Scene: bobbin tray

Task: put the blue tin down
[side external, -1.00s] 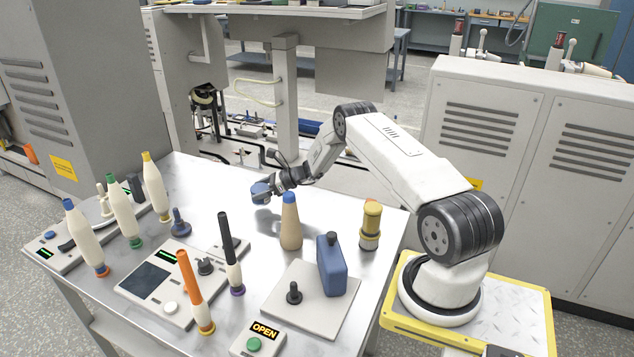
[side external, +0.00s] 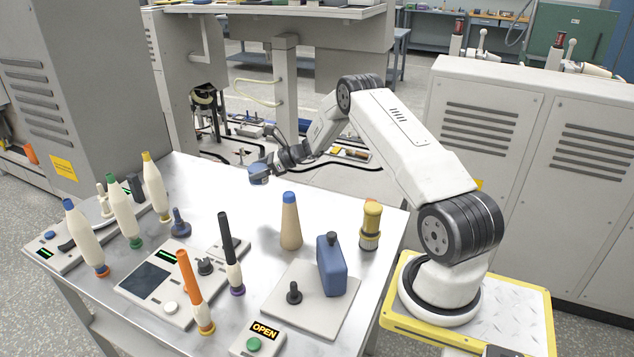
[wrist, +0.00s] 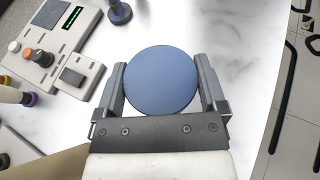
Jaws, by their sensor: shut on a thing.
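The blue tin (wrist: 162,80) shows its round, flat lid in the wrist view, between the two fingers of my gripper (wrist: 162,90). My gripper is shut on it, with one finger against each side. In the side external view the blue tin (side external: 257,173) is small, held in my gripper (side external: 266,169) near the far edge of the metal table (side external: 222,200). It appears to be raised above the table top. Its underside is hidden in the wrist view.
Several bobbins and a control panel (side external: 160,285) fill the left and front. The table's far middle is bare.

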